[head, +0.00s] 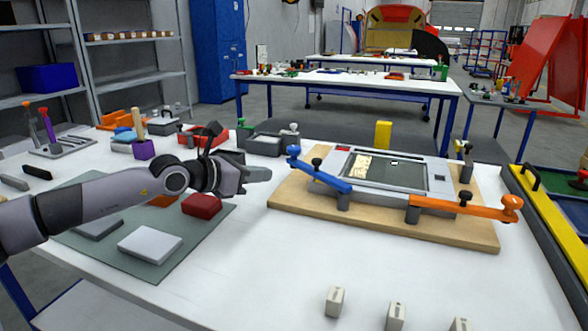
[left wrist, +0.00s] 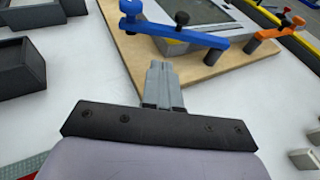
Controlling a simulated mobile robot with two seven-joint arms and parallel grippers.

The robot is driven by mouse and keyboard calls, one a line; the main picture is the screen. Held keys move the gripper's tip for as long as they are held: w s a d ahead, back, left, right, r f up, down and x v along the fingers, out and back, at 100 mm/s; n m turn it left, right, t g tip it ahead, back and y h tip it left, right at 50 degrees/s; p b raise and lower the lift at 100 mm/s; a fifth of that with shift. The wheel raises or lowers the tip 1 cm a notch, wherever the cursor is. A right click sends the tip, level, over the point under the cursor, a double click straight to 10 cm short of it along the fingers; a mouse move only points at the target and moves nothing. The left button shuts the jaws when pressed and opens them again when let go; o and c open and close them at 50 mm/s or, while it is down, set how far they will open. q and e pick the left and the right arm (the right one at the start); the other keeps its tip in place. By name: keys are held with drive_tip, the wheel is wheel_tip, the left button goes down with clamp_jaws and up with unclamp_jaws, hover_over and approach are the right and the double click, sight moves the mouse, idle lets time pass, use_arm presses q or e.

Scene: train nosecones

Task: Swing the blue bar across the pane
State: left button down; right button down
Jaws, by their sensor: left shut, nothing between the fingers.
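The blue bar (head: 318,172) is mounted at the left front of a framed pane (head: 385,170) and slants along the frame's left side, its knob end up and to the left. It also shows in the left wrist view (left wrist: 180,34). An orange bar (head: 455,207) lies along the frame's front right, with its knob at the right end. The fixture sits on a wooden board (head: 470,236). My left gripper (head: 268,174) is shut and empty, left of the blue bar and apart from it. Its closed fingers (left wrist: 162,82) point toward the board. My right gripper is not in view.
A green mat (head: 175,262) with grey and red blocks lies under my left arm. Several small beige blocks (head: 335,301) stand at the table's front. A yellow block (head: 383,134) stands behind the fixture. White table surface (head: 270,265) is clear in front of the board.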

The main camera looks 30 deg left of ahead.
sight(305, 170)
use_arm(q)
drive_tip(key=shift+r+p+x, duration=0.2)
drive_tip(key=shift+x, duration=1.4)
drive_tip(key=shift+r+p+x, duration=0.15)
drive_tip(key=shift+p+x, duration=0.05)
drive_tip(key=shift+x, duration=1.4)
drive_tip(key=shift+r+p+x, duration=0.2)
drive_tip(key=shift+x, duration=1.45)
drive_tip(key=shift+w+d, duration=0.15)
drive_tip(key=shift+d, duration=0.05)
